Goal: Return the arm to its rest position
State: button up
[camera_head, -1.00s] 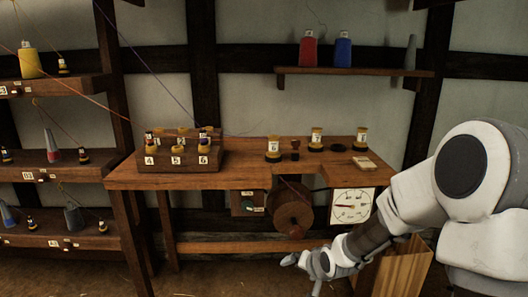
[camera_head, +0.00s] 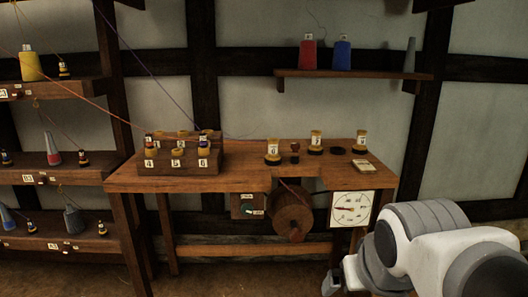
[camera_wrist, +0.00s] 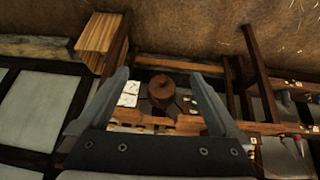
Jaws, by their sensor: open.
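My gripper (camera_wrist: 160,78) is open in the wrist view, its two grey fingers spread wide with nothing between them. Beyond the fingers that view shows the round wooden drum (camera_wrist: 162,88) and the bench edge (camera_wrist: 127,117), upside down. In the head view my white and grey arm (camera_head: 425,245) is folded low at the right, in front of the bench's right end. The gripper's fingers cannot be made out clearly there.
The wooden bench (camera_head: 235,180) carries a stepped spool rack (camera_head: 150,168) and several spools. Under it hang the drum (camera_head: 292,215) and a white dial (camera_head: 351,208). Shelves with cones stand left. A wall shelf (camera_head: 350,73) holds a red and a blue cone. A wooden box (camera_wrist: 98,33) shows in the wrist view.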

jog(key=s+a+f, duration=0.1)
jog(key=s+f, duration=0.1)
jog(key=s, duration=0.3)
notch_tip(320, 180, up, 27)
jog(key=p, duration=2.6)
jog(key=shift+a+f+g+y, duration=0.2)
jog(key=shift+g+y, duration=0.1)
jog(key=shift+g, duration=0.1)
jog(key=shift+c, duration=0.2)
